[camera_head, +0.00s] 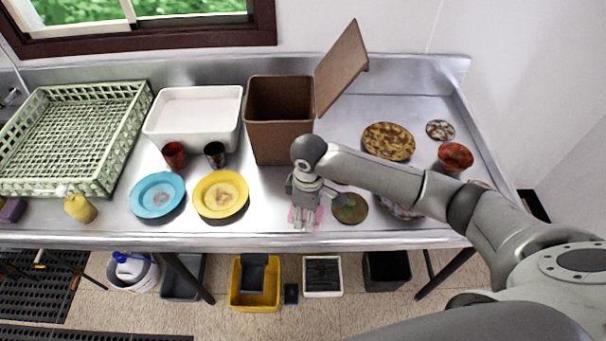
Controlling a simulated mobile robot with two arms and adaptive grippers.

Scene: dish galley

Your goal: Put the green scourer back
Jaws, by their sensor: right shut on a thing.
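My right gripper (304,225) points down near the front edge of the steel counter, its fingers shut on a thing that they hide. A flat pink patch (319,215) shows on both sides of the fingers; I cannot tell whether they touch it. I cannot make out the green scourer anywhere in view. My left gripper is not in view.
A round green and reddish plate (350,209) lies just right of the gripper. A yellow plate (221,195) and a blue plate (157,195) are to its left. A brown bin (279,130) with a raised lid stands behind. A green rack (100,180) is far left.

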